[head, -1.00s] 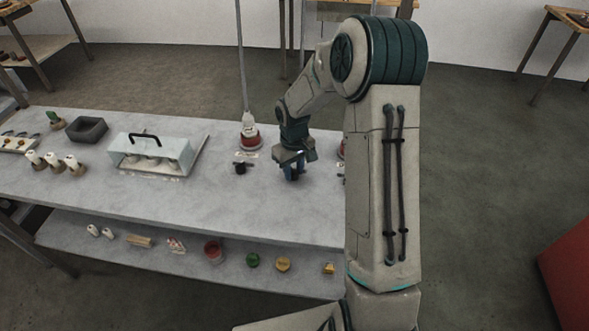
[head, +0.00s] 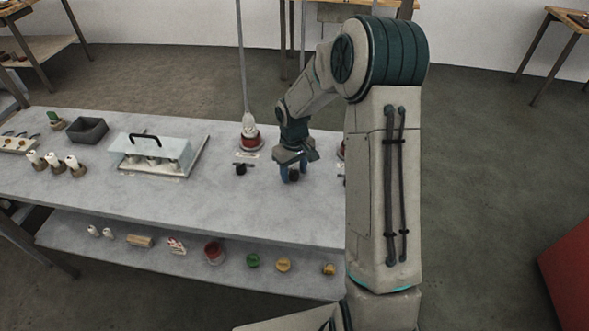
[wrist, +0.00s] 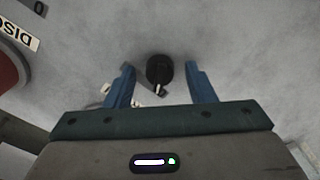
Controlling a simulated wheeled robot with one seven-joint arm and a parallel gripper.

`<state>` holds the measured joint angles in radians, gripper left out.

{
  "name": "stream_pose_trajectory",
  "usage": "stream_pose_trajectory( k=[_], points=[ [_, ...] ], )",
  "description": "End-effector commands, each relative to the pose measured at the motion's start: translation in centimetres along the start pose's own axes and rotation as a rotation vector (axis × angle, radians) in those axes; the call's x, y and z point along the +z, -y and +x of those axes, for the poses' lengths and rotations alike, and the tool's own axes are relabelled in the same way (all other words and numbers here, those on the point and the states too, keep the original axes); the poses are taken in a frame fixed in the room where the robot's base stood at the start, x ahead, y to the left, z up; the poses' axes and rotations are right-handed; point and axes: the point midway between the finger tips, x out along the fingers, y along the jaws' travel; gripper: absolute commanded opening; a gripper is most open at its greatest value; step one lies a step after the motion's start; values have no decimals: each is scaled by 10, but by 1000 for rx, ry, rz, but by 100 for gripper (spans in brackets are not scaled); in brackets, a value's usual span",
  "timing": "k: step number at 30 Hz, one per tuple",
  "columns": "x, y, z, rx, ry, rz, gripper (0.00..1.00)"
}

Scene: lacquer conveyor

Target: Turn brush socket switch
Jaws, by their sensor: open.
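A round black switch knob with a pale pointer mark (wrist: 158,70) sits on the grey table top between the two blue fingers of my gripper (wrist: 160,78). A gap shows on each side of the knob in the wrist view, so the open fingers appear not to touch it. In the head view my gripper (head: 293,174) points down over the same dark knob (head: 294,176). A label beside the knob is mostly hidden by a finger, so I cannot read it.
Another black knob (head: 240,169) stands left of my gripper, by a red-based round fixture (head: 250,141) with a pole above. A clear-covered tray (head: 180,152) and a grey bin (head: 87,130) stand further left. The table front is clear.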

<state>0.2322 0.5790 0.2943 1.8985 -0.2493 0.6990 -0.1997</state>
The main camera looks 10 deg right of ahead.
Motion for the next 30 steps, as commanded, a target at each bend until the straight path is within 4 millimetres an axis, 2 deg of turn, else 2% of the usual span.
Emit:
stream_pose_trajectory(
  k=[5, 15, 19, 24, 30],
  points=[
    [-1, 0, -17, 2, -4, 2, 50],
    [-1, -1, -93, 4, -6, 1, 50],
    [0, 0, -116, 2, -5, 0, 50],
    [0, 0, -134, 2, -3, -1, 50],
    [0, 0, -138, 0, -1, -1, 50]
  ],
)
